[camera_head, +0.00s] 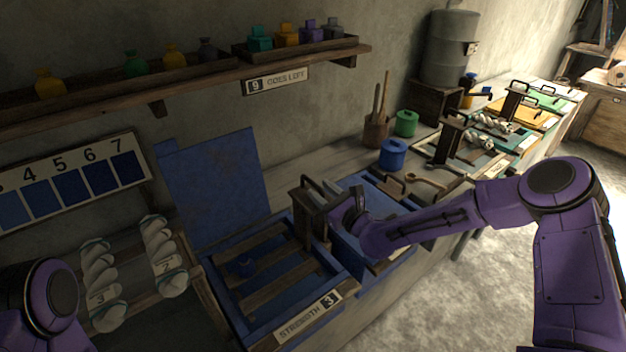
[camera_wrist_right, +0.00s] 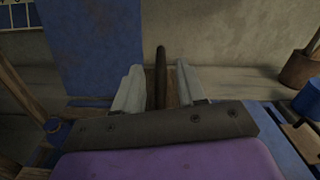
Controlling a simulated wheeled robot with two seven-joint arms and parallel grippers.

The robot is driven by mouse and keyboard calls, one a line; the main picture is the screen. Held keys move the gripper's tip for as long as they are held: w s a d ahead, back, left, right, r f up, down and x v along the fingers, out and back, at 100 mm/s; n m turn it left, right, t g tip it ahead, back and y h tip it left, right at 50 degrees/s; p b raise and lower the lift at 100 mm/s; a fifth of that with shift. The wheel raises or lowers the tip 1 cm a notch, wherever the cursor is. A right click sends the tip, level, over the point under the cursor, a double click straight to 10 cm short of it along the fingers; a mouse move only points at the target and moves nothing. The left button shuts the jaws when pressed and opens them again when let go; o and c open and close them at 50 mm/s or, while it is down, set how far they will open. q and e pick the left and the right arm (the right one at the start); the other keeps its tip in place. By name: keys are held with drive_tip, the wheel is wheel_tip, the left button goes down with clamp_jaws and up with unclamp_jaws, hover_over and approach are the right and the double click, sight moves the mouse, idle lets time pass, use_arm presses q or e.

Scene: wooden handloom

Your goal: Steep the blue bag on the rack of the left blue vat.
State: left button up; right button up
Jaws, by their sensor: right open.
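The left blue vat (camera_head: 236,318), labelled STRENGTH 3, stands open with its blue lid (camera_head: 215,180) raised against the wall. A slatted wooden rack (camera_head: 270,282) lies in it. My right gripper (camera_head: 328,208) is at the vat's right side, by a dark upright post with a handle (camera_head: 308,205). In the right wrist view its pale fingers (camera_wrist_right: 158,88) are open, one on each side of a dark upright bar (camera_wrist_right: 161,72); contact cannot be told. Only part of my left arm shows, at lower left.
A second blue vat (camera_head: 350,238) with its lid down adjoins on the right, partly behind my right arm. Twisted skeins (camera_head: 160,252) hang at left. A blue canister (camera_head: 392,154) and a green canister (camera_head: 406,123) stand behind. A shelf (camera_head: 190,82) runs above.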

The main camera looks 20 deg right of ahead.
sight(304, 177)
drive_tip(key=x, duration=0.3)
drive_tip(key=shift+w+a+p, duration=0.1)
drive_tip(key=shift+w+p, duration=0.15)
drive_tip(key=shift+p, duration=0.1)
drive_tip(key=shift+w+a, duration=0.1)
drive_tip(key=shift+w, duration=0.35)
clamp_jaws()
drive_tip(key=shift+f, duration=0.15)
